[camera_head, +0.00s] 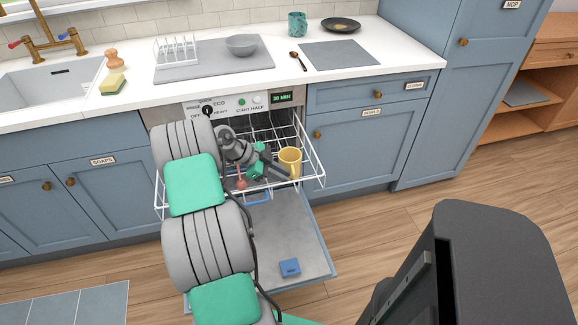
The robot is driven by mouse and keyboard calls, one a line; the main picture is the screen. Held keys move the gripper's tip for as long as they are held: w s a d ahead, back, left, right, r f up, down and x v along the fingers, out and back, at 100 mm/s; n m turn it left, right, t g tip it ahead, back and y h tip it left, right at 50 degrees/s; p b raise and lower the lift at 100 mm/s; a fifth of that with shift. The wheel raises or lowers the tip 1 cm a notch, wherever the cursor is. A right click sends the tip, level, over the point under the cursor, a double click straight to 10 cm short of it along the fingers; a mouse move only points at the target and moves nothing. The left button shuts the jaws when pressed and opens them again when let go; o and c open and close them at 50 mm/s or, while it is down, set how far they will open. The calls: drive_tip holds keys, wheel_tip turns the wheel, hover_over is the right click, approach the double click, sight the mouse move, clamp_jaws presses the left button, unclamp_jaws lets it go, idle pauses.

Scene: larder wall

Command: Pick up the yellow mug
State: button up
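The yellow mug (291,158) stands upright in the right part of the white wire dishwasher rack (317,170), with its open top facing up. My gripper (281,169) reaches into the rack from the left, and its end is close beside the mug's left side. Whether the fingers touch the mug or are around its wall cannot be told. My arm comes from the lower front and hides the left part of the rack. The finger gap is too small to make out.
The dishwasher door (300,245) is folded down, with a blue block (290,267) on it. A small reddish item (242,184) is in the rack near my gripper. The counter above holds a teal cup (297,24) and a grey bowl (241,45).

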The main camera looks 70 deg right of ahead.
drive_tip(key=x, duration=0.3)
drive_tip(key=shift+s, duration=0.15)
drive_tip(key=shift+c, duration=0.3)
clamp_jaws()
drive_tip(key=shift+r, duration=0.2)
idle(1.0)
